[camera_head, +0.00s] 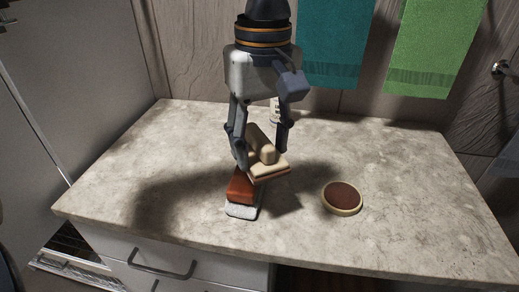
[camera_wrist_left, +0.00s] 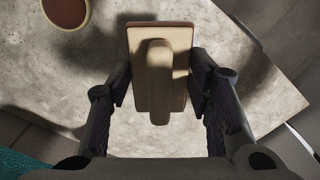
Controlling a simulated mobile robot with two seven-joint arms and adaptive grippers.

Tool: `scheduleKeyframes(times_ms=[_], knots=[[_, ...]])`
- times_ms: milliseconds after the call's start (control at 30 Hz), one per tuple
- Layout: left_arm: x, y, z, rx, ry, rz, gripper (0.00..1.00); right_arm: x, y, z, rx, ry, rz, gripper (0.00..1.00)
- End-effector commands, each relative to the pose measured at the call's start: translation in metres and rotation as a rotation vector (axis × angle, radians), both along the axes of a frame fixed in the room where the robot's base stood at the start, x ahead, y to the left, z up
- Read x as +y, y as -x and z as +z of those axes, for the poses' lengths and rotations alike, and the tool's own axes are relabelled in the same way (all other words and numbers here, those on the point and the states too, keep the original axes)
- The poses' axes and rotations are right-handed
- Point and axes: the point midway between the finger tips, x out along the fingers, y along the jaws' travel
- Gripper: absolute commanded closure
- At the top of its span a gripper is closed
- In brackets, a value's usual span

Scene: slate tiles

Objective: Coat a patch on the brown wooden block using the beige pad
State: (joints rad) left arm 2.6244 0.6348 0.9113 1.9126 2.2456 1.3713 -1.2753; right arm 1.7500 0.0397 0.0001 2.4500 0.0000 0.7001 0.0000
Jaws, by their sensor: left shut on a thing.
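My left gripper (camera_head: 262,150) is shut on the beige pad (camera_head: 270,168), with a finger on each side. The pad has a raised grip and a darker brown layer along its lower edge. The left wrist view shows the pad (camera_wrist_left: 141,85) between the fingers. The brown wooden block (camera_head: 240,187) is reddish-brown and lies just below and left of the pad, partly hidden by it. I cannot tell whether pad and block touch. A whitish-grey base (camera_head: 242,211) shows under the block's front. My right gripper is in neither view.
A round, pale-rimmed dish with a dark brown inside (camera_head: 342,196) stands right of the block on the stone countertop (camera_head: 410,185). It shows partly in the left wrist view (camera_wrist_left: 67,10). Teal (camera_head: 333,45) and green (camera_head: 432,50) towels hang behind. The countertop's left and right areas are clear.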

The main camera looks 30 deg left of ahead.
Motion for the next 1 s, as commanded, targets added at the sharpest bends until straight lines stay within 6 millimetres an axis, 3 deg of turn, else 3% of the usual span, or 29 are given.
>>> scheduleKeyframes(times_ms=[333,1000], knots=[[-0.005,0.006,0.027,-0.001,0.0,0.01,0.76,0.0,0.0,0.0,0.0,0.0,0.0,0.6],[-0.005,0.007,0.029,-0.001,0.001,0.003,0.76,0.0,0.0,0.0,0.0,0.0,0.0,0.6]])
